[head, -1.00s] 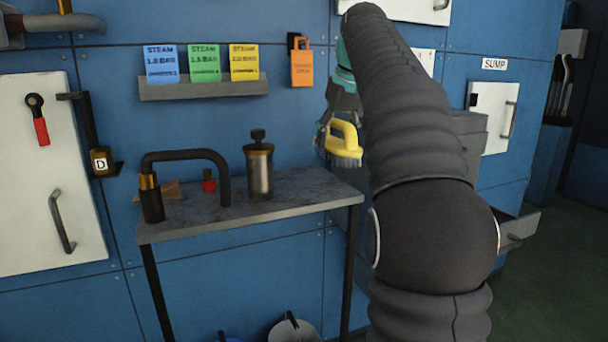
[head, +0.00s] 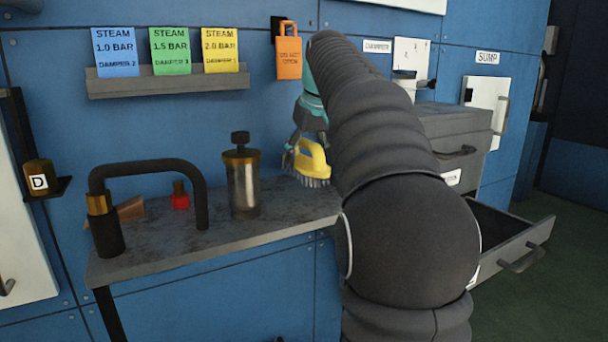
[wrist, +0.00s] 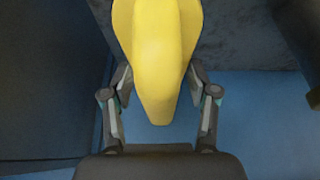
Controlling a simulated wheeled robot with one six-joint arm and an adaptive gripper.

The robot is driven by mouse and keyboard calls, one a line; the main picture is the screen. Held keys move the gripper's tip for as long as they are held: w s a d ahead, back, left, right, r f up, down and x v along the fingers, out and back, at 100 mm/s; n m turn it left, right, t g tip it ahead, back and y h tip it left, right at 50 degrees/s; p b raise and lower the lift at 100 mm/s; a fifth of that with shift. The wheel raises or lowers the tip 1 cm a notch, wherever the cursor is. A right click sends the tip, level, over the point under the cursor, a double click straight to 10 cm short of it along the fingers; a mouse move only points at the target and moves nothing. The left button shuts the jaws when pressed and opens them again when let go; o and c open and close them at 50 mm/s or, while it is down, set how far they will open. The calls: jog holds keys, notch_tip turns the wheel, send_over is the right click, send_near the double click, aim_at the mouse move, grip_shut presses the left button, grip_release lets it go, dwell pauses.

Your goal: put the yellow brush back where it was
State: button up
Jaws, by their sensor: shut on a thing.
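The yellow brush (head: 312,158) with grey bristles hangs in my gripper (head: 298,150) near the right end of the metal shelf, bristles downward. In the wrist view the brush handle (wrist: 158,55) fills the space between the two fingers of my gripper (wrist: 159,85), which are closed against its sides. In the head view the brush appears over or just in front of the shelf's right end; I cannot tell its exact height above it. My arm hides part of the shelf's right end and the wall behind.
The shelf (head: 150,258) carries a bent black pipe (head: 150,166), a red-capped item (head: 180,196), a brown wedge (head: 130,209) and a metal canister (head: 242,185). At right stands a grey cabinet (head: 455,125) with an open drawer (head: 515,246). Steam cards stand on a wall ledge (head: 165,84).

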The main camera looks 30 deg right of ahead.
aim_at(307, 162)
jog(key=shift+f+b, duration=0.35)
jog(key=shift+f, duration=1.35)
jog(key=shift+f, duration=0.15)
jog(key=o, duration=1)
jog(key=p+v, duration=0.2)
jog(key=v, duration=1)
jog(key=shift+r+p, duration=0.25)
jog(key=shift+p, duration=0.15)
